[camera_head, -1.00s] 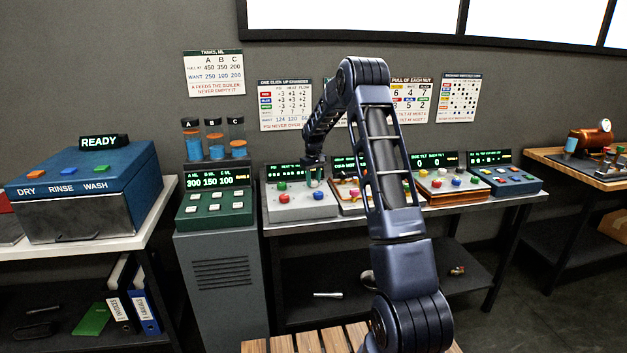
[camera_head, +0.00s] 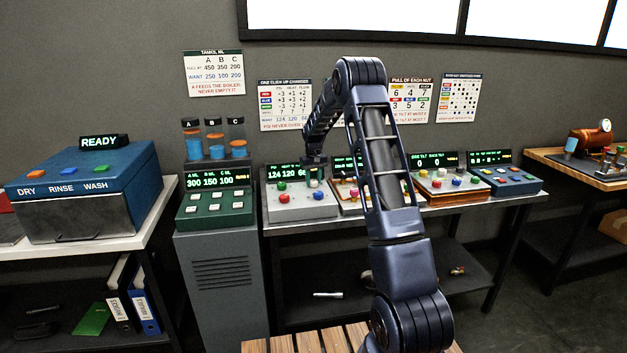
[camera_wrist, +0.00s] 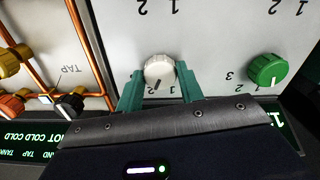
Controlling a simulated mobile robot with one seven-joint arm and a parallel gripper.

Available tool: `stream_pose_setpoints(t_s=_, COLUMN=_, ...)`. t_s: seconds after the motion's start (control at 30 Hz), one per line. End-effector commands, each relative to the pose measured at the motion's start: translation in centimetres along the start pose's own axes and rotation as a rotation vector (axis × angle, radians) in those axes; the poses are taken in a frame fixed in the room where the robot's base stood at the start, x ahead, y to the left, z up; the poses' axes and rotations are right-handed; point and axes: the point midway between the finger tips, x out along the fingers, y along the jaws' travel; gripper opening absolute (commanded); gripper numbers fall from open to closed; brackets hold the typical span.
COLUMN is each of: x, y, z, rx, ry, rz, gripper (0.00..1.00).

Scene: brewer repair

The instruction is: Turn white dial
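The white dial (camera_wrist: 159,69) is a round knob with a dark pointer mark, on a pale panel with printed numbers. In the wrist view it sits between the two teal fingers of my gripper (camera_wrist: 160,82), one on each side. The gaps are too small to tell whether the fingers press on it. In the head view my gripper (camera_head: 315,172) is over the pale console (camera_head: 270,211), and the dial is small and partly hidden there. The console's display (camera_head: 287,173) is lit and shows 124, 120 and a partly hidden third number.
A green dial (camera_wrist: 267,69) is beside the white one in the wrist view. Another panel with orange pipes and valve knobs (camera_wrist: 70,104) lies on the other side. More consoles (camera_head: 505,180) stand along the bench. A green tank console (camera_head: 213,207) stands left.

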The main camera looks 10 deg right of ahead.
Motion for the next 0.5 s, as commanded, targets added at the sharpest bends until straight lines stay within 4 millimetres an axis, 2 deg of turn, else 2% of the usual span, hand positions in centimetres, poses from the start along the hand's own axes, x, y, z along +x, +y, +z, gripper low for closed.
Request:
stream_pose_setpoints(t_s=0.03, x=0.01, y=0.01, z=0.02, rx=0.0, ry=0.0, rz=0.0, gripper=0.47)
stream_pose_setpoints(t_s=0.1, x=0.01, y=0.01, z=0.01, rx=0.0, ry=0.0, rz=0.0, gripper=0.57)
stream_pose_setpoints(t_s=0.37, x=-0.05, y=0.01, z=-0.01, rx=0.0, ry=0.001, rz=0.0, gripper=0.57)
stream_pose_setpoints(t_s=0.5, x=-0.84, y=0.01, z=-0.07, rx=-0.001, ry=0.003, rz=0.0, gripper=0.57)
